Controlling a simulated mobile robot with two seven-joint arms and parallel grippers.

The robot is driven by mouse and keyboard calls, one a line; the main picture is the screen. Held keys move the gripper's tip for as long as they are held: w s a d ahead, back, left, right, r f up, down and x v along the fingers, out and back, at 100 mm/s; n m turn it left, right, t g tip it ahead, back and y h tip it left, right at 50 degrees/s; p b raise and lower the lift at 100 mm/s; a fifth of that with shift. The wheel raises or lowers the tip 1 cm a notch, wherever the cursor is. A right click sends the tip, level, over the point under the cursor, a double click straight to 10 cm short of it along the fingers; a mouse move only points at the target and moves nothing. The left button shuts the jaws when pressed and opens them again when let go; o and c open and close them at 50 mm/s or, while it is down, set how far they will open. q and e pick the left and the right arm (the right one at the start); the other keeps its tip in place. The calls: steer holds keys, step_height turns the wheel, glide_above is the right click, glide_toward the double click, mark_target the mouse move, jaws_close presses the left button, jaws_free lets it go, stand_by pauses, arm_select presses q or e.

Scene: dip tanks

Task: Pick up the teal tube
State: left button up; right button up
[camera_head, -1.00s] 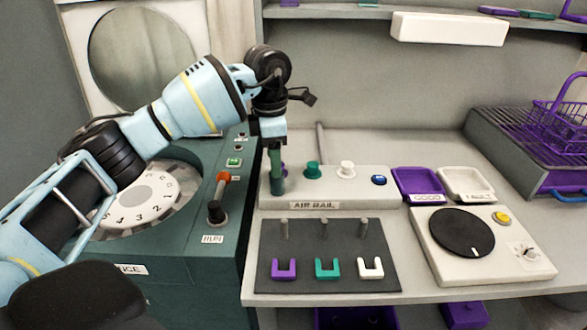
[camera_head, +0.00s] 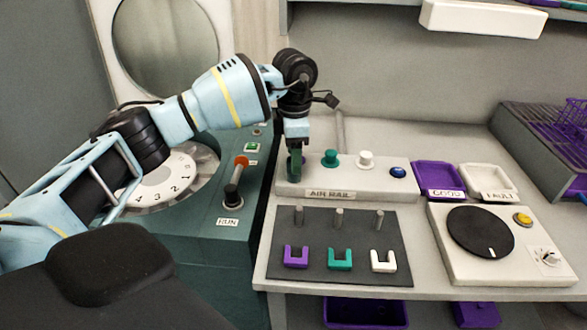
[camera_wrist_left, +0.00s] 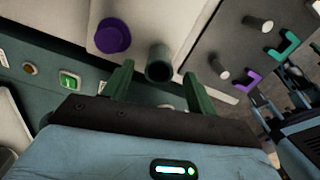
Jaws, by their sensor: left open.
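A grey-green hollow tube (camera_wrist_left: 160,62), apparently the teal tube, shows in the left wrist view with its round open end towards the camera. My left gripper (camera_wrist_left: 158,90) is open, with one dark green finger on each side of the tube. I cannot tell whether either finger touches it. In the head view my left gripper (camera_head: 296,168) points down at the left end of the air rail (camera_head: 395,188). The tube cannot be told apart from the fingers there. My right gripper is not in view.
The air rail carries a teal knob (camera_head: 330,158), a white knob (camera_head: 366,160) and a purple knob (camera_wrist_left: 112,36) close to the tube. In front is a dark mat (camera_head: 318,230) with pegs and U-shaped holders. The dial machine (camera_head: 205,235) stands left. Trays (camera_head: 437,178) lie right.

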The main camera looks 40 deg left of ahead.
arm_select(q)
steer(key=shift+w+f, duration=0.15)
steer(key=shift+f, duration=1.4)
steer(key=c, duration=1.1)
steer(key=shift+r, duration=0.15)
steer(key=shift+r, duration=0.45)
steer(key=shift+s+d+r, duration=0.1)
steer(key=shift+s+r, duration=0.1)
steer(key=shift+r, duration=0.4)
steer(key=shift+s+r, duration=0.2)
steer(key=shift+r, duration=0.4)
steer(key=s+d, duration=0.2)
steer(key=s, duration=0.5)
steer(key=s+d+r, duration=0.1)
steer(key=s+d, duration=0.1)
steer(key=s, duration=0.5)
steer(key=shift+s+r+b, duration=0.25)
steer(key=shift+s+b, duration=0.05)
steer(key=shift+s, duration=0.05)
